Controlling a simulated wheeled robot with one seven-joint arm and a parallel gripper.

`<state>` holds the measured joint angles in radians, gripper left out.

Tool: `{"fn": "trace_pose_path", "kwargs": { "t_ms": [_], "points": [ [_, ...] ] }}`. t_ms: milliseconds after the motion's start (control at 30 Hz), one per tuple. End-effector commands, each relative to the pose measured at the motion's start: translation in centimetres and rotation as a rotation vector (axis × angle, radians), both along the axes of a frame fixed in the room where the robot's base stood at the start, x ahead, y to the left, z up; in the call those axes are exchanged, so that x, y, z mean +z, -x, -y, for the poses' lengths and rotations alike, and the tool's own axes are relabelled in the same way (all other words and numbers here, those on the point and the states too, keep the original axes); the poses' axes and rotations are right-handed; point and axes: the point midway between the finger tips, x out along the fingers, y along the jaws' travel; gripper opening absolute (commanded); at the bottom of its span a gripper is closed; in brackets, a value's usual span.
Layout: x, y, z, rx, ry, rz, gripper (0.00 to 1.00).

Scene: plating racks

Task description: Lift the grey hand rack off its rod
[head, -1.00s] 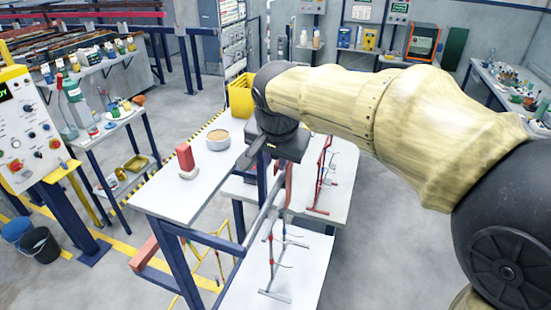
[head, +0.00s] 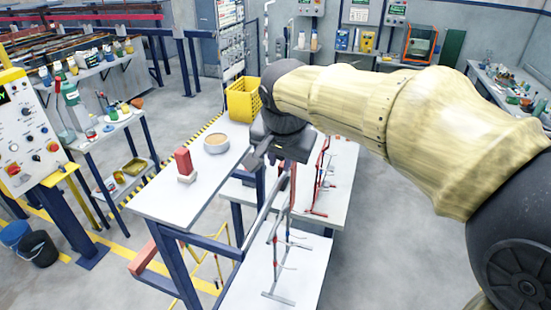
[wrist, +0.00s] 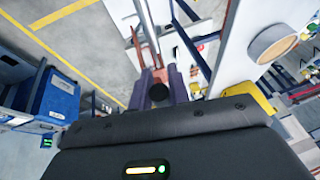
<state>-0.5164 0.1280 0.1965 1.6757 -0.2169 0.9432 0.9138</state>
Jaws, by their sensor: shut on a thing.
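My gripper (head: 280,165) is shut at the rack's top. In the wrist view, a reddish piece shows between its dark fingers (wrist: 165,82). I cannot tell whether the rack still touches the rod.
A red rack (head: 319,185) stands just right of my gripper. A white table (head: 170,208) at the left holds a red block (head: 183,160) and a round bowl (head: 216,142). A yellow basket (head: 243,100) is behind. Open floor lies to the right.

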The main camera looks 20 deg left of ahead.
Motion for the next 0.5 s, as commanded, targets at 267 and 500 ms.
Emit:
{"fn": "trace_pose_path", "kwargs": {
  "t_ms": [267, 500],
  "points": [
    [0.1, 0.1, 1.3, -0.002, -0.002, 0.003, 0.00],
    [0.1, 0.2, 2.4, -0.001, -0.002, 0.003, 0.00]
  ]
}}
